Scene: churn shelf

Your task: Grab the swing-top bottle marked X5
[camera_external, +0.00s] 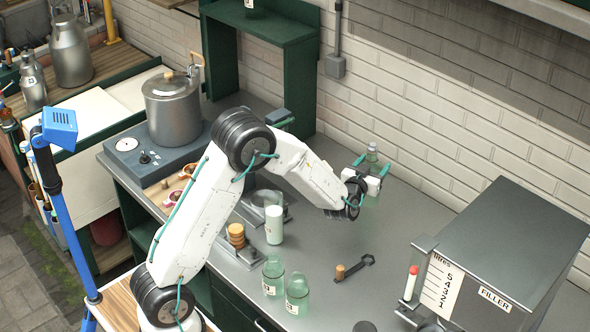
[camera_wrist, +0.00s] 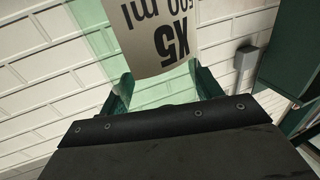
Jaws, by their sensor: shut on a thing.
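In the wrist view, the bottle marked X5 (camera_wrist: 163,38) is clear greenish glass with a pale label reading X5 and 500 ml, upside down in that picture. The two teal fingertips (camera_wrist: 158,88) of my gripper are on either side of it, shut on it. In the external view, my gripper (camera_external: 371,172) is near the brick wall above the grey counter, with the bottle (camera_external: 372,152) between its fingers. The bottle's top shows above the fingers; its lower part is partly hidden by the gripper. I cannot tell whether its base touches the counter.
Two green glass bottles (camera_external: 297,293) stand at the counter's front. A milk-filled glass (camera_external: 274,224), stacked corks (camera_external: 236,236) and a dark wrench-like tool (camera_external: 355,267) are nearby. The filler box (camera_external: 500,260) stands right, a steel pot (camera_external: 173,108) left. A green shelf frame (camera_external: 262,30) stands behind.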

